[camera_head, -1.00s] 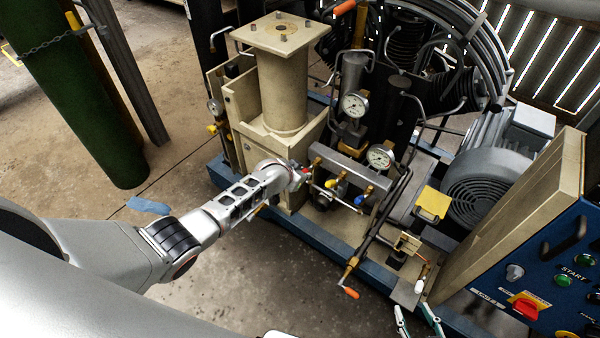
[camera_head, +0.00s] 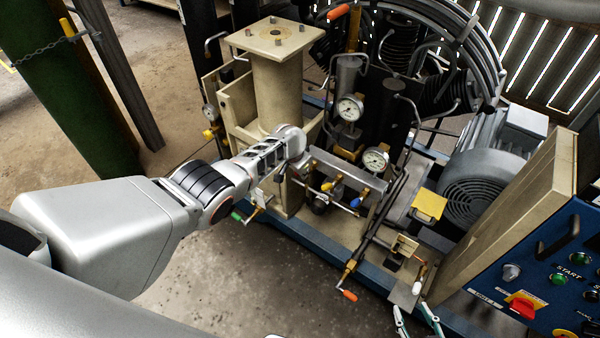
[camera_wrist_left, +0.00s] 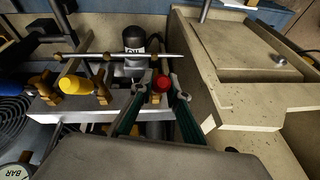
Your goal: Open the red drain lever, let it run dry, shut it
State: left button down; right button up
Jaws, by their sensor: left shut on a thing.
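The red drain lever (camera_wrist_left: 160,84) shows in the left wrist view, at the manifold's end beside the tan column housing. My left gripper (camera_wrist_left: 165,92) has its two dark green fingers on either side of the red lever and is shut on it. In the head view my left wrist hides the red lever and most of the left gripper. My right gripper (camera_head: 412,307) shows at the bottom edge of the head view. Its teal fingers are apart and empty, near the compressor's front edge.
A yellow lever (camera_head: 327,186) and a blue lever (camera_head: 355,202) sit along the same manifold, close to my left gripper. Two gauges (camera_head: 349,108) (camera_head: 375,159) stand behind. An orange-tipped handle (camera_head: 349,294) juts out in front. The floor at front left is clear.

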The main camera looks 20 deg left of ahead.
dwell(0.4)
pick_arm(q)
jog(key=c, duration=1.9)
grip_release()
jog(key=shift+s+d+r, duration=0.15)
jog(key=shift+r, duration=0.35)
jog(key=shift+v, duration=5.45)
